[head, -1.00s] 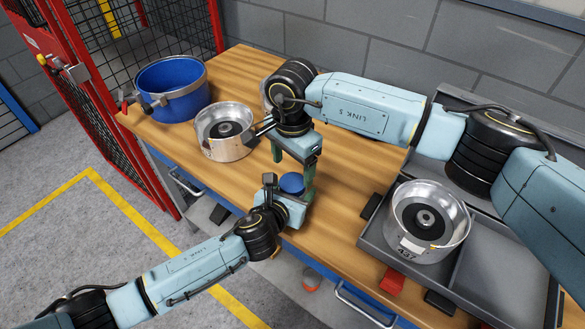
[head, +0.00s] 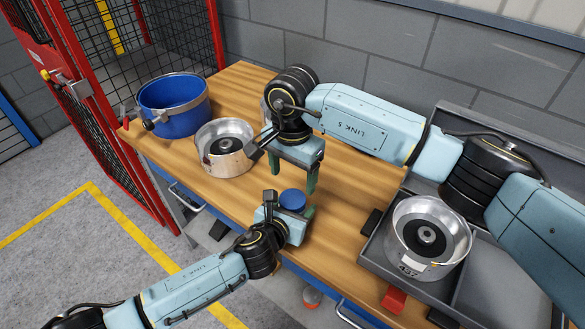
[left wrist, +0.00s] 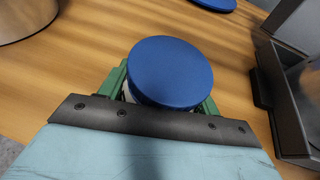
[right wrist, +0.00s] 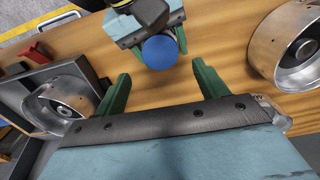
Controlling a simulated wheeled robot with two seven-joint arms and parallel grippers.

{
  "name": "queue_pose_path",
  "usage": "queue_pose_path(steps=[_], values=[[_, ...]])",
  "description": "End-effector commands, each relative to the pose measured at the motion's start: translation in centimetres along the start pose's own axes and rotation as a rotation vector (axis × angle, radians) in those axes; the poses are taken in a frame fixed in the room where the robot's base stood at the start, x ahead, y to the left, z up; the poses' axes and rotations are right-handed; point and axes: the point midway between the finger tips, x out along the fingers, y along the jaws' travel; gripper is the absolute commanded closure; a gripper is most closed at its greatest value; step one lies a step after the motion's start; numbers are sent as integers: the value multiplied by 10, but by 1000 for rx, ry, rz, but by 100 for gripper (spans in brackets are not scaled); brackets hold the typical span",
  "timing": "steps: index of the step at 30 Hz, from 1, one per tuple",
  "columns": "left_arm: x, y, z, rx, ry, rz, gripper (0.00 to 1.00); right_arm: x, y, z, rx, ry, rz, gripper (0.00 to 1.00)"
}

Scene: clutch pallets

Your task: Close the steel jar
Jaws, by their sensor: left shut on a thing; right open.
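My left gripper (left wrist: 160,100) is shut on a small jar, mostly hidden beneath a round blue lid (left wrist: 170,72). A sliver of pale jar body (left wrist: 129,93) shows under the lid. The lid lies level over the jar; whether it is fully seated I cannot tell. In the head view the lid (head: 292,200) is above the left gripper near the table's front edge. My right gripper (head: 293,182) is open and empty above the lid, fingers pointing down. In the right wrist view the lid (right wrist: 160,52) lies beyond the open fingertips (right wrist: 160,80).
A flat blue disc (left wrist: 213,3) lies farther along the wooden table (head: 345,205). A steel pot (head: 224,146) and blue bucket (head: 174,105) stand at left. At right, a grey tray (head: 495,262) holds another steel pot (head: 428,238). A red block (head: 393,300) is by the tray.

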Motion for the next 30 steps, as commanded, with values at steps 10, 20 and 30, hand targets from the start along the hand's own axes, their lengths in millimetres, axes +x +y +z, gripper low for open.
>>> queue_pose_path(steps=[10,20,30], values=[[0,0,-1,0,2,1,100,54,0,1,1,-3,2,28],[0,0,-1,0,2,1,100,68,0,0,0,-1,0,28],[0,0,-1,0,2,1,100,68,0,0,0,-1,0,52]])
